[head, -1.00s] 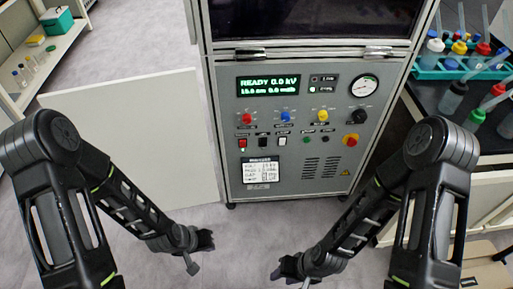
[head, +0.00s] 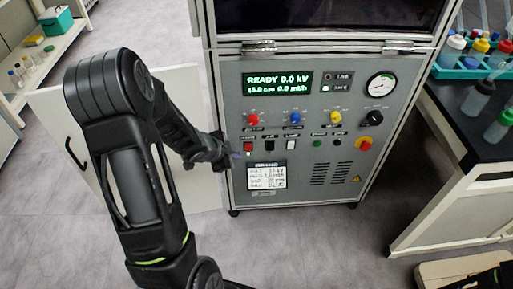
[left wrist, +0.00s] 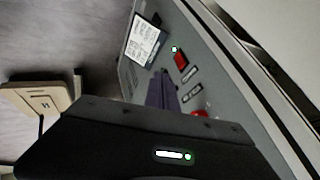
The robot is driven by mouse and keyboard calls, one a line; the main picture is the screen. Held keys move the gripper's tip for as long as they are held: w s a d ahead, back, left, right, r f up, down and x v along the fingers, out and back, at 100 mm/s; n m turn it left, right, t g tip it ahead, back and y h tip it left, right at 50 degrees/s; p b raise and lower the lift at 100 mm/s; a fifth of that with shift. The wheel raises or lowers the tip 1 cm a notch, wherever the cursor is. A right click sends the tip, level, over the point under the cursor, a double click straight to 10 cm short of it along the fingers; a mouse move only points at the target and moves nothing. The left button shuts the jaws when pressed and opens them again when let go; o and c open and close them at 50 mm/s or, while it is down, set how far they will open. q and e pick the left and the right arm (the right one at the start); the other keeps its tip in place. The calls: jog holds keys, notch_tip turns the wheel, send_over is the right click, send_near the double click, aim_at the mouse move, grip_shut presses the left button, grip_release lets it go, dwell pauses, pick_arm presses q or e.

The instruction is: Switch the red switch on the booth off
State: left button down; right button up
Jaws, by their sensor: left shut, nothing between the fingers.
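The booth is a grey cabinet (head: 310,195) with a control panel. Its red switch (head: 248,148) is a small rocker at the panel's lower left, in a row with a black and a white switch. It also shows in the left wrist view (left wrist: 181,61), with a small green light beside it. My left gripper (head: 238,156) is shut and empty, its tips just left of and slightly below the red switch. In the left wrist view the dark fingers (left wrist: 162,92) lie together near the switch; contact cannot be told. My right gripper is out of view.
Above the switch are red (head: 253,119), blue (head: 295,118) and yellow (head: 336,117) knobs. A red-and-yellow stop button (head: 365,144) is at the panel's right. A lit display (head: 278,84) reads READY. A white panel (head: 70,125) stands left. A black bench (head: 475,120) stands right.

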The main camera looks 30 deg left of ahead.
pick_arm(q)
jog(key=shift+w+f, duration=0.1)
jog(key=shift+f, duration=0.05)
jog(key=b, duration=0.1)
send_near(248, 147)
jog(key=d+x, duration=0.1)
jog(key=x, duration=0.5)
jog(key=shift+d+f, duration=0.2)
jog(key=shift+f, duration=0.15)
